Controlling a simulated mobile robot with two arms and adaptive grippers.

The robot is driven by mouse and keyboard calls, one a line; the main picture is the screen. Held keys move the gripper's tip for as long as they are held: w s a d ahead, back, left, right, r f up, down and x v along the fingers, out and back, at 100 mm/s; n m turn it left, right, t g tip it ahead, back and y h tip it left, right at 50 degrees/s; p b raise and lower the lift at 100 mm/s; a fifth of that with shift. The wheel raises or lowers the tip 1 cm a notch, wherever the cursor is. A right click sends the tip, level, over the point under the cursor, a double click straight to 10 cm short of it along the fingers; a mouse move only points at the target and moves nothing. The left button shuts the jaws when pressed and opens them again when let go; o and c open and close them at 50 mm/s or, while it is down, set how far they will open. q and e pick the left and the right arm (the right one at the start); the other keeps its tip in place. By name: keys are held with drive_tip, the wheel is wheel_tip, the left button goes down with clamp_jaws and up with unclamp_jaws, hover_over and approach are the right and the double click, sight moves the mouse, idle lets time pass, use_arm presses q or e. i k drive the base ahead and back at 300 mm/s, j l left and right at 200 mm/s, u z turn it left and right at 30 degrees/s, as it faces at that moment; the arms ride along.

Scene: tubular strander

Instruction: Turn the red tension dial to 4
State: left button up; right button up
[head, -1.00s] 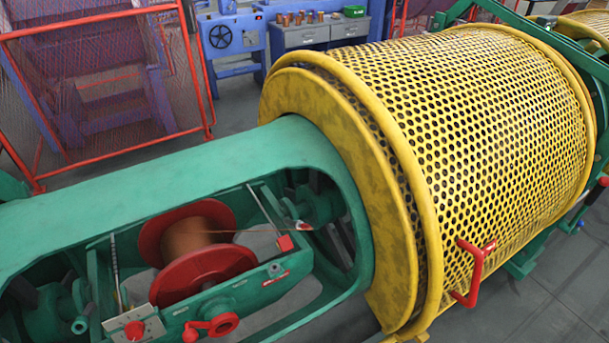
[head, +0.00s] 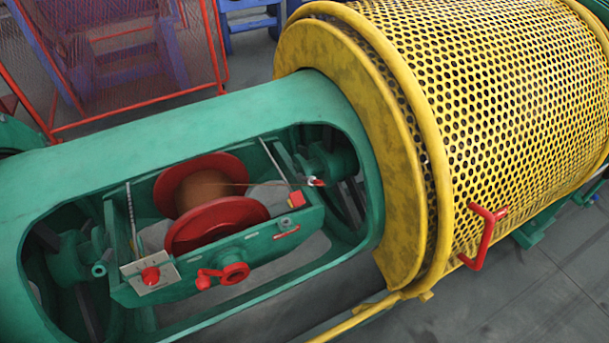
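The red tension dial (head: 150,276) is a small round knob on a pale metal plate (head: 165,288) at the front left corner of the green cradle (head: 200,262). Marks on the plate are too small to read, so the dial's setting cannot be told. Neither of my grippers shows in the head view.
A red bobbin (head: 218,222) with copper wire sits in the cradle. A red crank handle (head: 232,272) is right of the dial. The green tube frame (head: 100,185) surrounds the cradle. A yellow perforated guard (head: 490,110) with a red handle (head: 483,238) stands at right.

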sight(150, 275)
drive_tip(key=u, duration=1.45)
